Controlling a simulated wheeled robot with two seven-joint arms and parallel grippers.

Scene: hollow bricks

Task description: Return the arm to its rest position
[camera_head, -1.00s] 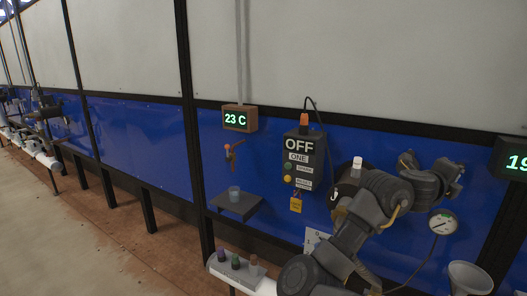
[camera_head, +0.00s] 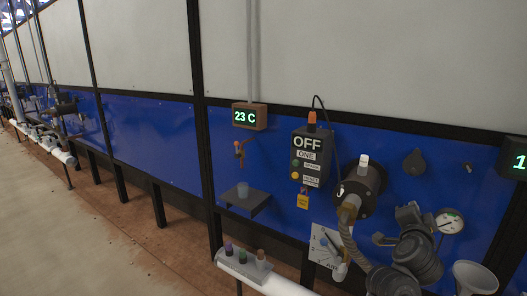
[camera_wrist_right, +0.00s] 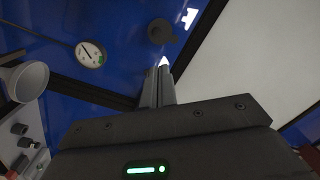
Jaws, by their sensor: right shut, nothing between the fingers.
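My right arm (camera_head: 418,250) shows at the lower right of the head view, in front of the blue wall panel. Its dark links are folded near the round gauge and the funnel. My right gripper (camera_wrist_right: 158,88) shows in the right wrist view with its fingers together and nothing held. Its fingers point up in that picture, across the dark frame bar. I cannot clearly make out the fingertips in the head view. My left arm and gripper are not in view.
A dark round device (camera_head: 368,190) with a hose is left of my arm. The white-faced gauge (camera_head: 449,221) and grey funnel (camera_head: 474,278) are close on the right. An OFF box (camera_head: 310,158), small shelf (camera_head: 244,203) and bottle rack (camera_head: 246,266) are farther left.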

